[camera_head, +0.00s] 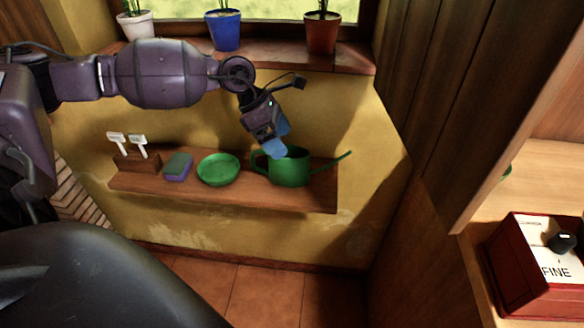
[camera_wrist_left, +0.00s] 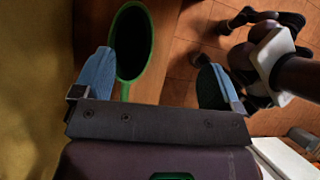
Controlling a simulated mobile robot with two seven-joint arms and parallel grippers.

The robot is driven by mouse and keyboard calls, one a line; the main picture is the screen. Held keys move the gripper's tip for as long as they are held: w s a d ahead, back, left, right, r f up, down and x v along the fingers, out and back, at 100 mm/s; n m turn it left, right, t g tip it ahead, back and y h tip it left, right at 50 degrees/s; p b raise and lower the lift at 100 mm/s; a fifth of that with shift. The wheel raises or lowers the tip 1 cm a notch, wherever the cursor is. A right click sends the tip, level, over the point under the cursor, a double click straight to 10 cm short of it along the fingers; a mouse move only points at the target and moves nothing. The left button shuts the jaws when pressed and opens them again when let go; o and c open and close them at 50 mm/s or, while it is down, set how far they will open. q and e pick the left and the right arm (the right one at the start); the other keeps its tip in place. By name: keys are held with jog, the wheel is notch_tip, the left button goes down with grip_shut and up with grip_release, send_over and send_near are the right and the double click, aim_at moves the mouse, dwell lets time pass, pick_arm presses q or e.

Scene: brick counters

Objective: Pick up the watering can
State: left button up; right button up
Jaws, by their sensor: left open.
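The green watering can (camera_head: 291,170) stands upright on a wooden wall shelf (camera_head: 225,194), its spout pointing right and its handle at the left. My left gripper (camera_head: 277,139) is just above the can, its blue fingers pointing down at the can's top. In the left wrist view the can's open top (camera_wrist_left: 132,42) lies by the left blue finger, and the open gripper (camera_wrist_left: 158,85) has its fingers wide apart with nothing between them gripped. Whether a finger touches the can cannot be told.
A green dish (camera_head: 218,169), a sponge (camera_head: 177,167) and a wooden block with white tags (camera_head: 137,163) share the shelf, left of the can. Potted plants stand on the windowsill (camera_head: 290,62) above. A wooden wall (camera_head: 440,110) bounds the right; a red box (camera_head: 535,265) is beyond.

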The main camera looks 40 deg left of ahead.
aim_at(289, 158)
pick_arm(q)
jog(key=a, duration=0.1)
jog(key=a+y, duration=0.1)
jog(key=a+r+m, duration=0.1)
jog(key=shift+w+y, duration=0.3)
jog(key=shift+y, duration=0.1)
jog(key=shift+a+f, duration=0.15)
jog(key=shift+a, duration=0.05)
jog(key=b+x, duration=0.1)
jog(key=x, duration=0.3)
jog(key=shift+f, duration=0.2)
jog(key=shift+w+d+f+b, duration=0.3)
jog(key=shift+f+b, duration=0.1)
jog(key=shift+f, duration=0.2)
jog(key=b+x, duration=0.1)
jog(key=x, duration=0.3)
jog(key=shift+w+f, duration=0.2)
jog(key=shift+f, duration=0.2)
jog(key=shift+r, duration=0.15)
pick_arm(e)
jog(key=f, duration=0.3)
jog(key=shift+s+g, duration=0.3)
jog(key=shift+s, duration=0.05)
pick_arm(q)
jog(key=c, duration=1.3)
jog(key=shift+c, duration=0.3)
